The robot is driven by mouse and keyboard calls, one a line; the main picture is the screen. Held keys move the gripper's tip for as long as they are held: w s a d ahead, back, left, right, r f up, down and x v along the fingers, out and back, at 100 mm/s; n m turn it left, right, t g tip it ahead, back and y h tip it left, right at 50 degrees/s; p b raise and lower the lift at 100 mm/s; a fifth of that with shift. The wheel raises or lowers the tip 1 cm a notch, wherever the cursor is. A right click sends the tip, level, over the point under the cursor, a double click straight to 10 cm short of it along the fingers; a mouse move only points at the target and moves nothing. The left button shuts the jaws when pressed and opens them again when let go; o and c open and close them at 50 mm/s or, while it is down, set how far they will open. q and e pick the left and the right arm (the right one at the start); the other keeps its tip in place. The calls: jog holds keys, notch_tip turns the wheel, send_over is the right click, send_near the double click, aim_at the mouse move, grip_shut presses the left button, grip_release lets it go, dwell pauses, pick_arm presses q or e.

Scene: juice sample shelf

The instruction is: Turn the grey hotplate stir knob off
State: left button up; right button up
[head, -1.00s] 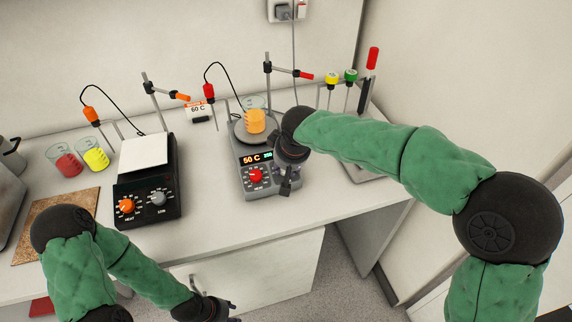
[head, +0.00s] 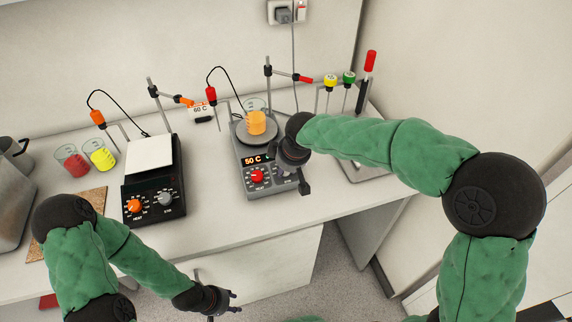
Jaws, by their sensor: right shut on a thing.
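The grey hotplate (head: 241,152) stands on the bench with a lit 50 C display (head: 252,160) and a red knob (head: 257,176) on its front panel. My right gripper (head: 286,179) is at the right half of that panel, shut on the stir knob, which its fingers and wrist mostly hide. The knob's pointer and setting cannot be read. My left gripper (head: 233,302) is empty in front of the bench, low in the view, with its fingers apart.
A beaker of orange juice (head: 256,123) sits on the grey hotplate. A black hotplate (head: 130,191) with orange and grey knobs stands to the left, beside red (head: 74,163) and yellow (head: 101,156) beakers. Stands and probes line the back. Bare bench lies between the hotplates.

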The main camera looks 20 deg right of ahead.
jog(key=shift+s+f, duration=0.3)
jog(key=shift+f, duration=0.1)
jog(key=o, duration=1.1)
jog(key=shift+r, duration=0.1)
jog(key=shift+w+r, duration=0.1)
jog(key=shift+r, duration=0.1)
jog(key=shift+r, duration=0.55)
jog(key=v, duration=1)
jog(key=shift+s+d+r, duration=0.1)
jog(key=shift+s+r, duration=0.2)
